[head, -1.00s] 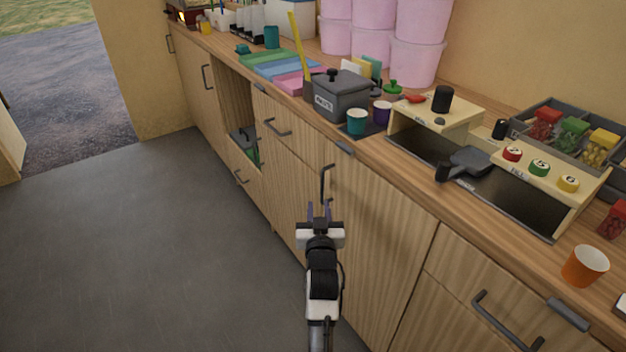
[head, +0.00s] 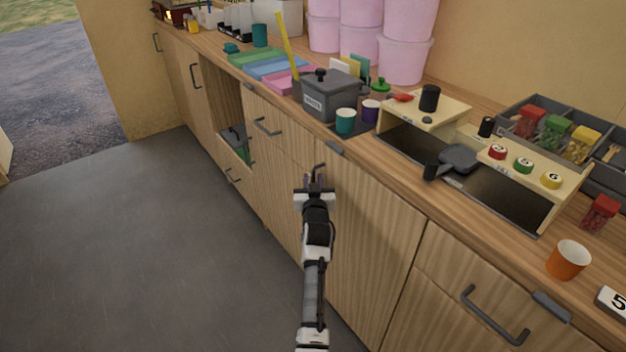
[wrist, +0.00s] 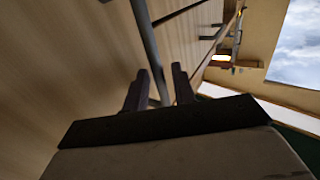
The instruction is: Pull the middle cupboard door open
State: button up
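The middle cupboard door (head: 370,245) is a light wood panel below the counter and looks closed. Its dark upright bar handle (head: 318,169) is near the door's top left edge, and its lower part is hidden behind my gripper (head: 315,185). In the wrist view the handle (wrist: 148,45) runs as a grey bar down between the two dark fingers of my gripper (wrist: 160,88). The fingers are apart, with gaps visible beside the bar, so they stand around it without gripping it.
Drawers with bar handles flank the door, at left (head: 267,127) and at right (head: 495,318). The counter above holds a grey pot (head: 330,98), a teal cup (head: 345,121) and an orange cup (head: 568,260). The grey floor (head: 150,250) at left is clear.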

jog(key=shift+w, duration=0.2)
grip_shut()
dwell(0.3)
